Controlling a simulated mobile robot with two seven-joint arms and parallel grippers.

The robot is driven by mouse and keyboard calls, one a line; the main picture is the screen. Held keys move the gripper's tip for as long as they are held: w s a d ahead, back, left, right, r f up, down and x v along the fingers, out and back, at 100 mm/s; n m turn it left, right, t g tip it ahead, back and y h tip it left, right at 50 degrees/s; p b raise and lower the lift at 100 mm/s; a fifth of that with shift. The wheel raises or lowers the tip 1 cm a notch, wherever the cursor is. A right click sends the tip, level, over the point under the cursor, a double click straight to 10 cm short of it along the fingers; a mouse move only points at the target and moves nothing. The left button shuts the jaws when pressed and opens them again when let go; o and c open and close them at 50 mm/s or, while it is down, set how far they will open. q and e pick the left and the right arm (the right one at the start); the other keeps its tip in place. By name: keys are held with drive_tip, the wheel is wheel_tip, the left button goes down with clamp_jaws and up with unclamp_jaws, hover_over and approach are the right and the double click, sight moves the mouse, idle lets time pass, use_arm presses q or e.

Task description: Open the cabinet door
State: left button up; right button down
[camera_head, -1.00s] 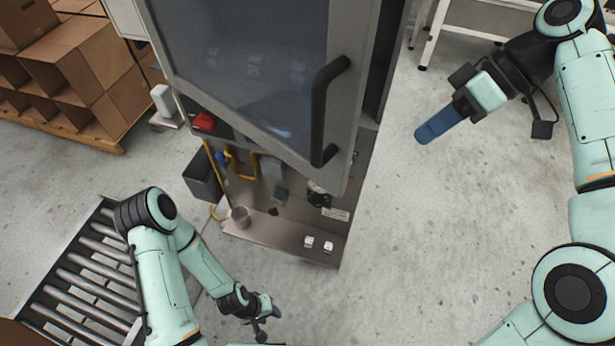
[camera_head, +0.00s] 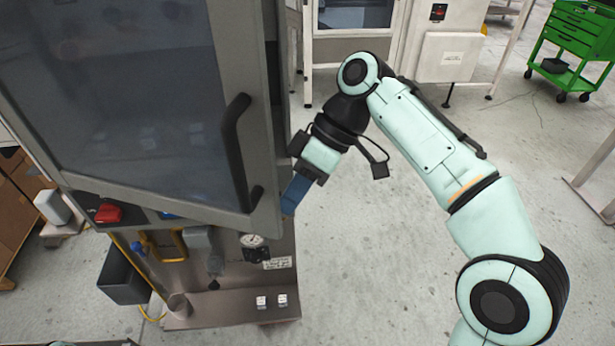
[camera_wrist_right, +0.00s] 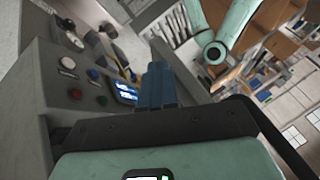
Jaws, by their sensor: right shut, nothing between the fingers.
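The cabinet door (camera_head: 262,130) is a grey frame around a dark window, with a black bar handle (camera_head: 236,150) near its right edge. It seems to stand slightly proud of the cabinet body (camera_head: 290,60), but I cannot tell how far open it is. My right gripper (camera_head: 294,194) has its blue fingers shut and empty, close beside the door's lower right edge, right of the handle. I cannot tell whether they touch the edge. In the right wrist view the blue fingers (camera_wrist_right: 157,86) point away from the camera. My left gripper is out of view.
Below the door are a red switch (camera_head: 107,213), a gauge (camera_head: 254,242) and a metal shelf (camera_head: 215,308). The right wrist view shows a grey button panel (camera_wrist_right: 75,90) left of the fingers. Open floor lies right; a green tool cart (camera_head: 577,40) stands far right.

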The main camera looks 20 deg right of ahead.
sight(278, 220)
drive_tip(key=shift+s+a+f+b, duration=0.15)
drive_tip(key=shift+s+a+f, duration=0.05)
drive_tip(key=shift+s+a, duration=0.6)
drive_tip(key=shift+s+a+f+b, duration=0.2)
drive_tip(key=shift+s+a, duration=0.35)
drive_tip(key=shift+a, duration=0.3)
drive_tip(key=shift+s+a, duration=0.1)
drive_tip(key=shift+s, duration=0.05)
